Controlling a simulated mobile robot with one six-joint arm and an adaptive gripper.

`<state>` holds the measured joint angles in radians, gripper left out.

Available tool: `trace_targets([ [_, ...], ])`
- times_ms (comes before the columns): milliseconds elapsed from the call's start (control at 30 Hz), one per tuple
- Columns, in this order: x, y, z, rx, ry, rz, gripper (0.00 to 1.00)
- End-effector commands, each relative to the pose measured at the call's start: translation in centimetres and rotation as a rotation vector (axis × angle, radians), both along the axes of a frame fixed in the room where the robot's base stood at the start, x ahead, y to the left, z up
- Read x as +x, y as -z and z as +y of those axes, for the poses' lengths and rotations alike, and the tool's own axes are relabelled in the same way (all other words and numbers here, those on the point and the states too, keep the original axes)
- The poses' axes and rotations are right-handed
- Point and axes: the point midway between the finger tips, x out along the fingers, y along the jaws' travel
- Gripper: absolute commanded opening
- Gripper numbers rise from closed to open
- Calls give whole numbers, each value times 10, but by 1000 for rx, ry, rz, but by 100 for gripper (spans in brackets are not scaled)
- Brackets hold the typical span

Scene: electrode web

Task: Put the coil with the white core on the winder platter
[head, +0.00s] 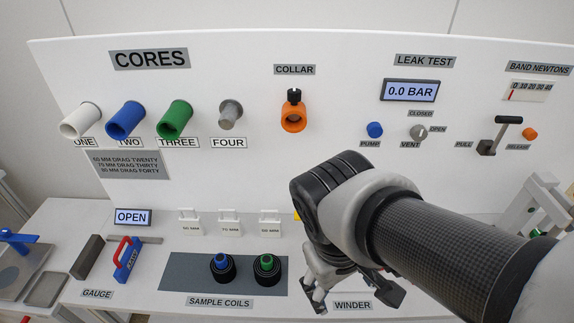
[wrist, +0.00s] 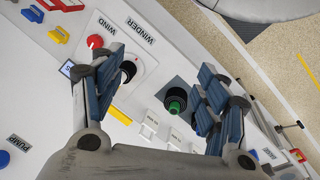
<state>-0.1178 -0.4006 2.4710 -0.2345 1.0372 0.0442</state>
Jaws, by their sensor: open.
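My gripper (head: 350,298) is open, its fingers spread above the winder side of the bench; its fingers also show in the wrist view (wrist: 157,65). Nothing shows held between them. A dark coil (wrist: 128,72) stands on the winder platter (wrist: 142,72), partly behind one finger; I cannot tell its core colour for sure. In the head view my arm hides the platter. On the grey sample mat (head: 185,272) stand a coil with a blue core (head: 221,267) and one with a green core (head: 266,268). The mat's left part is empty. No white-cored coil shows clearly.
A white core (head: 80,121), a blue, a green and a grey one sit on the back panel. An orange collar (head: 293,115) hangs there. The gauge (head: 127,258) stands left of the mat. Small white cards (head: 230,222) stand behind the mat. A red wind button (wrist: 95,41) is near the platter.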

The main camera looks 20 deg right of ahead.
Motion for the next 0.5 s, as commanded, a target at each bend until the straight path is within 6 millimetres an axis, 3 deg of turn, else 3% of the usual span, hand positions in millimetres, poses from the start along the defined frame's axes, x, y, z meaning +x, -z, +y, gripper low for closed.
trace_targets([
  [200,-6,-35,17,182,120,-276,68],
  [500,-6,-46,24,236,149,-359,68],
])
